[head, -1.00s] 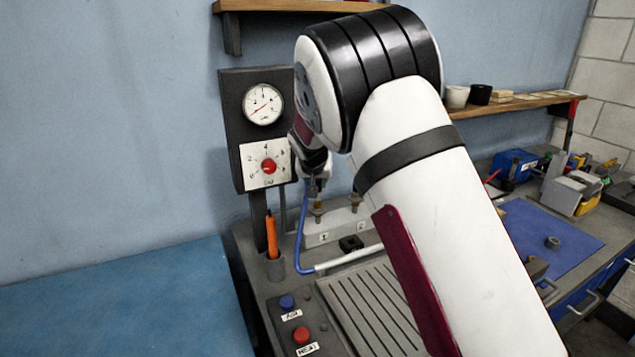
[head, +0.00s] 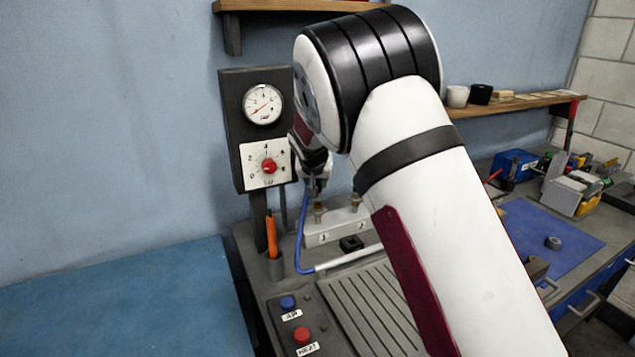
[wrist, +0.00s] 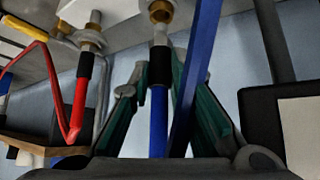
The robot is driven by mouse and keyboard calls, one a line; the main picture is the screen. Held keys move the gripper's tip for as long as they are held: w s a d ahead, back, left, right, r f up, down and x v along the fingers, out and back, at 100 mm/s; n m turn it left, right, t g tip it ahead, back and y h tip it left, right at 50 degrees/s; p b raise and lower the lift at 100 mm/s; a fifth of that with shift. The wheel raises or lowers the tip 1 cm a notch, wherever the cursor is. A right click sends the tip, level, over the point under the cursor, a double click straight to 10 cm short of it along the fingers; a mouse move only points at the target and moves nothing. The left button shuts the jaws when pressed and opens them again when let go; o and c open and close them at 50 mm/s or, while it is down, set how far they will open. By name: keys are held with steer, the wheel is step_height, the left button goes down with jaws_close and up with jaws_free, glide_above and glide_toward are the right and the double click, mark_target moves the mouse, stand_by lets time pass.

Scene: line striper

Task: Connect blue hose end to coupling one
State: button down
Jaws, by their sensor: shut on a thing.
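In the wrist view my gripper (wrist: 158,82) is shut on the blue hose end (wrist: 158,68), gripping its black collar between green-sided fingers. The pale metal tip points at the open brass mouth of a coupling (wrist: 160,11); I cannot tell whether they touch. In the head view my gripper (head: 314,184) is above coupling one (head: 319,211), the brass fitting by label 1 on the grey block (head: 337,229). The blue hose (head: 300,236) hangs down beside the block. Part of it (wrist: 197,75) crosses close to the wrist camera. My arm hides much of the bench.
A red hose (wrist: 79,105) with a black collar meets another fitting in the wrist view. Coupling two (head: 355,201) stands right of coupling one. The gauge panel (head: 257,130) rises behind left. An orange-handled tool (head: 271,236) stands in a holder beside the hose.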

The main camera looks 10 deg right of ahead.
steer(key=shift+f, duration=1.7)
stand_by(0.9)
steer(key=c, duration=1.1)
jaws_free()
steer(key=shift+s+r, duration=0.1)
steer(key=shift+r, duration=0.05)
steer(key=p+v, duration=0.3)
steer(key=v, duration=0.3)
steer(key=shift+s+a+r+p, duration=0.2)
steer(key=shift+r+p, duration=0.1)
steer(key=shift+p, duration=0.1)
